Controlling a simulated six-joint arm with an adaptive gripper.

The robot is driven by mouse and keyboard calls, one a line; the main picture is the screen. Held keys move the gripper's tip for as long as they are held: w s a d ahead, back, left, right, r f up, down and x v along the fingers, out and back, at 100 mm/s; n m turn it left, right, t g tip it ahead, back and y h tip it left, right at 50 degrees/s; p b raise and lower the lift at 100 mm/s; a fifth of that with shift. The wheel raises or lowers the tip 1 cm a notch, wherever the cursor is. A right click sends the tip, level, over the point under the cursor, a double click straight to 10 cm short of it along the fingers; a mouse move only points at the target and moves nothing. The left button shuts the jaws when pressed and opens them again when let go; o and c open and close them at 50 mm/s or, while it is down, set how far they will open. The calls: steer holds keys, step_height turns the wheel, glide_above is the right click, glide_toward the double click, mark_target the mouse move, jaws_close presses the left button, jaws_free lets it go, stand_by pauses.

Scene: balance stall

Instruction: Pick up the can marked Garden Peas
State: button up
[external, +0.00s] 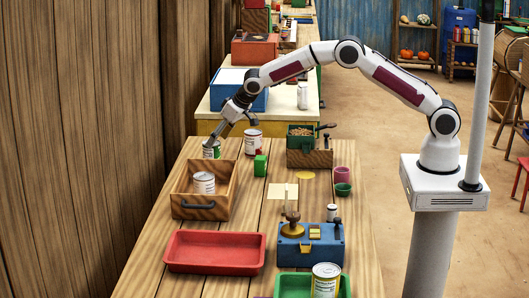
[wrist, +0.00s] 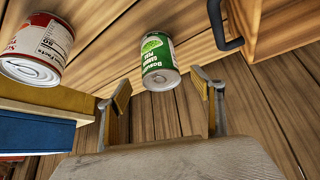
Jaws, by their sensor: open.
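A red-and-white can (wrist: 40,48) stands left of the green one in the wrist view. A wooden drawer box (external: 222,205) with a dark handle holds another can (external: 204,183).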

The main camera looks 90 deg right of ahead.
mark_target(212, 154)
steer(key=shift+w+f, duration=0.15)
steer(key=shift+f, duration=0.05)
steer(key=shift+d+f, duration=0.1)
steer(key=shift+f, duration=0.05)
steer(key=shift+x, duration=2.45)
steer(key=shift+w, duration=0.1)
steer(key=c, duration=1.5)
